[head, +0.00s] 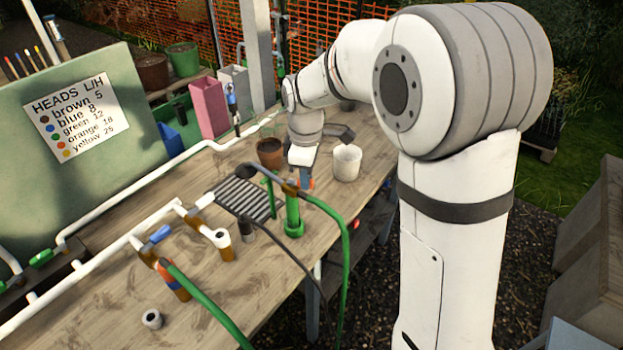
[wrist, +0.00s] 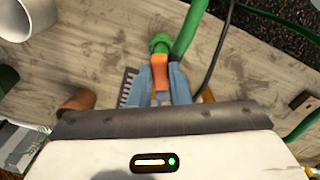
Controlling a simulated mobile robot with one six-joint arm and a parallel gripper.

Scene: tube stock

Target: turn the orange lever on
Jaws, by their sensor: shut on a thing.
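The orange lever (wrist: 159,74) shows in the wrist view between the two blue-grey fingers of my gripper (wrist: 163,78). The gripper is shut on it. A green fitting (wrist: 160,43) adjoins the lever's far end. In the head view my gripper (head: 306,178) is low over the bench, beside the upright green fitting (head: 293,215). Only a small orange patch shows by the fingers there, and the arm and pipes hide most of the lever. I cannot tell the lever's exact angle.
A white pot (head: 346,163) and a brown pot (head: 270,152) stand close by on the wooden bench (head: 120,285). A green hose (head: 345,245) arches near the gripper. A dark grate (head: 243,198), white pipes and a blue lever (head: 160,234) lie to the left.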

